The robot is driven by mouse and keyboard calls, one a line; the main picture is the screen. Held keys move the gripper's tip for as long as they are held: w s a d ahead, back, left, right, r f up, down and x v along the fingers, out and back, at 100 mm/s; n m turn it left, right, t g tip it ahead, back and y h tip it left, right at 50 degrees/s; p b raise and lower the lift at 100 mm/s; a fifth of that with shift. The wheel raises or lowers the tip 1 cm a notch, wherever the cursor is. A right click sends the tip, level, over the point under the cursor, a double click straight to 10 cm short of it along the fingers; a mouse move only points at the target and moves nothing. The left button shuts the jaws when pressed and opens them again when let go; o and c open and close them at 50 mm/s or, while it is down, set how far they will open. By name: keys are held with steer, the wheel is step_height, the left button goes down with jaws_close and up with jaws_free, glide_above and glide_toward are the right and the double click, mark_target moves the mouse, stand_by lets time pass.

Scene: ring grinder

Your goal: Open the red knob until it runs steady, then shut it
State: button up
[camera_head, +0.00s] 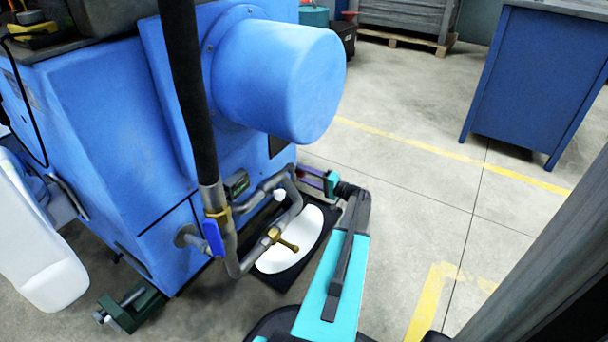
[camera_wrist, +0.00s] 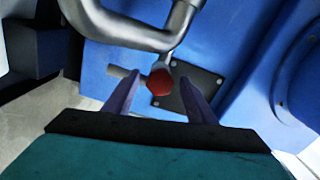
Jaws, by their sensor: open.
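In the wrist view a red knob (camera_wrist: 160,82) sits at the end of a short metal stem below a bent grey pipe. My gripper (camera_wrist: 160,86) is open, with one purple finger on each side of the knob. A gap shows between each finger and the knob, and I cannot tell how far the fingers reach past it. In the head view my gripper (camera_head: 304,175) is beside the blue grinder (camera_head: 160,110), low under its round housing. The red knob cannot be made out in that view.
A grey pipe (camera_head: 233,262) carries a blue lever (camera_head: 213,238) and a brass tap (camera_head: 281,240) near my arm. A white basin (camera_head: 300,245) lies in a black tray below. A blue cabinet (camera_head: 530,85) stands back right. The floor between is clear.

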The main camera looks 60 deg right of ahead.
steer(key=s+p, duration=0.4)
steer(key=s, duration=0.9)
steer(key=shift+s, duration=0.1)
